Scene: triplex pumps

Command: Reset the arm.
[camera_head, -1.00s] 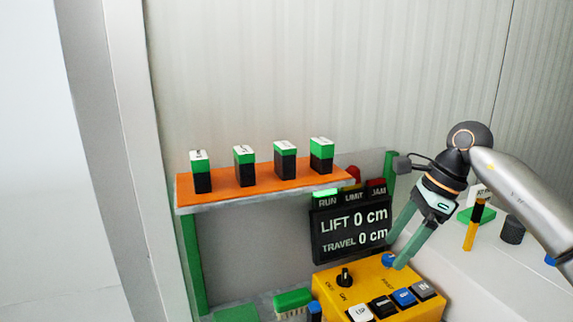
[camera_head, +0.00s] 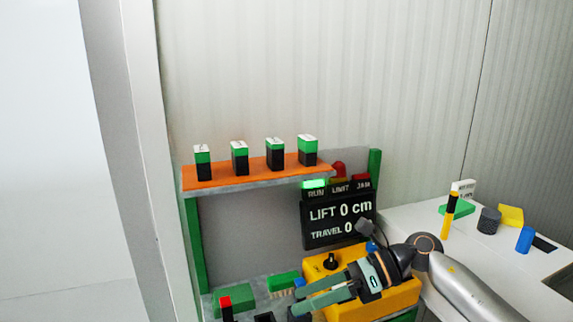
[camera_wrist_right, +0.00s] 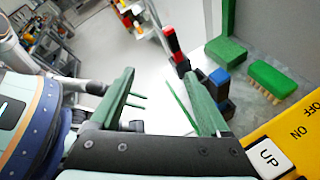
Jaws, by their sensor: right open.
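My right gripper (camera_head: 296,302) is open and empty. It points left, in front of and over the yellow control box (camera_head: 345,264), and covers most of the box's buttons. The box's dark knob (camera_head: 331,261) shows behind it.
Several green-and-black blocks stand on the orange shelf (camera_head: 225,178). The display (camera_head: 338,218) reads LIFT 0 cm; the green RUN lamp (camera_head: 314,184) is lit. A green brush (camera_head: 284,281) and red-topped block (camera_head: 226,305) are near my fingers. A white counter (camera_head: 405,220) holds small items at right.

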